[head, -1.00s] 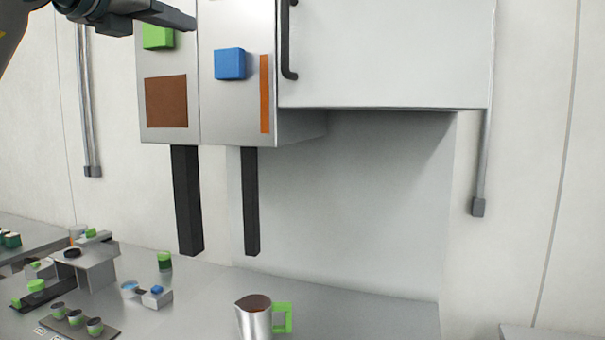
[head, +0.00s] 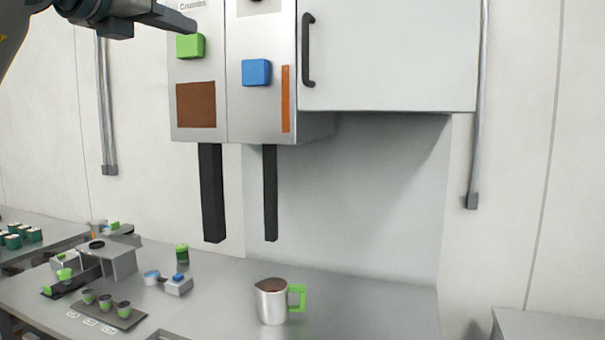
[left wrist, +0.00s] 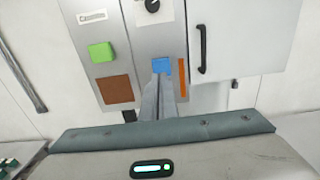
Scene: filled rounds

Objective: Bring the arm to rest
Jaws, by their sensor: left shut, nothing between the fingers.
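My left gripper (head: 176,18) is at the top left of the head view, shut and empty, in front of the wall dispenser (head: 262,120). Its fingers end just above and in front of the green button (head: 190,46). In the left wrist view the closed fingers (left wrist: 160,92) point up towards the blue button (left wrist: 161,66); whether they touch anything I cannot tell. My right gripper is not in view.
A steel cup (head: 271,303) with a green handle and brown contents stands on the counter (head: 370,300). Small cups on a tray (head: 121,319), a grey stand (head: 118,262) and a small block with a blue button (head: 179,286) are at left. The counter right of the cup is clear.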

